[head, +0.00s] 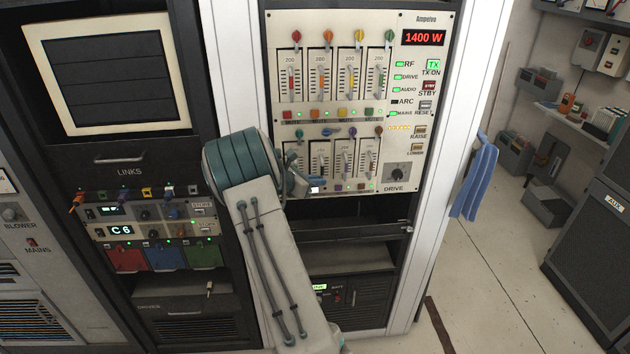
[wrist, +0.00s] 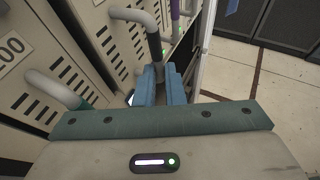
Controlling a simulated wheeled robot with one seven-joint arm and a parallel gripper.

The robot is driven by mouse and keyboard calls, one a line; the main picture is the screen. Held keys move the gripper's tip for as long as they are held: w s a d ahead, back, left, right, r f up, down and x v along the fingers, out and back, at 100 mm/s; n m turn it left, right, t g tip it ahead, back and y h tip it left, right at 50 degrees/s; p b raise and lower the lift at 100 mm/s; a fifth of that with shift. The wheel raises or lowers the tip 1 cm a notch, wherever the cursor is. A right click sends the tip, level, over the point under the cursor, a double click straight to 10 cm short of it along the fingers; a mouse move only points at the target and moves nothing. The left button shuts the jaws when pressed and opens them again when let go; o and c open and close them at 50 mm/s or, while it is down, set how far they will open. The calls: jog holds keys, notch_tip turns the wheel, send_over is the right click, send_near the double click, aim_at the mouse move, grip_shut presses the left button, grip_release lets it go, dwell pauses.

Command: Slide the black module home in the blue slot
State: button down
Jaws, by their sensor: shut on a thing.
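My gripper (head: 303,174) is at the lower row of modules in the middle rack. In the wrist view its blue fingers (wrist: 161,88) are closed around the lower end of a grey bent handle (wrist: 154,42). My wrist and fingers hide the left part of the lower row, so I cannot tell how far in the module sits.
An upper row of modules (head: 334,78) has red, orange, yellow and green knobs. Another grey handle (wrist: 52,88) stands close left of my fingers. The white rack post (head: 428,200) is at the right, with a blue cloth (head: 476,178) beyond. Open floor (head: 490,290) lies farther right.

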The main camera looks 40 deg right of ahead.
jog(key=s+a+b, duration=0.2)
jog(key=s+a, duration=0.3)
jog(key=s, duration=0.3)
jog(key=s+a+b, duration=0.2)
jog(key=s+a, duration=0.3)
jog(key=s, duration=0.3)
dwell(3.9)
jog(key=shift+r, duration=0.1)
jog(key=shift+r+b, duration=0.1)
jog(key=shift+b, duration=0.25)
dwell(0.6)
dwell(0.9)
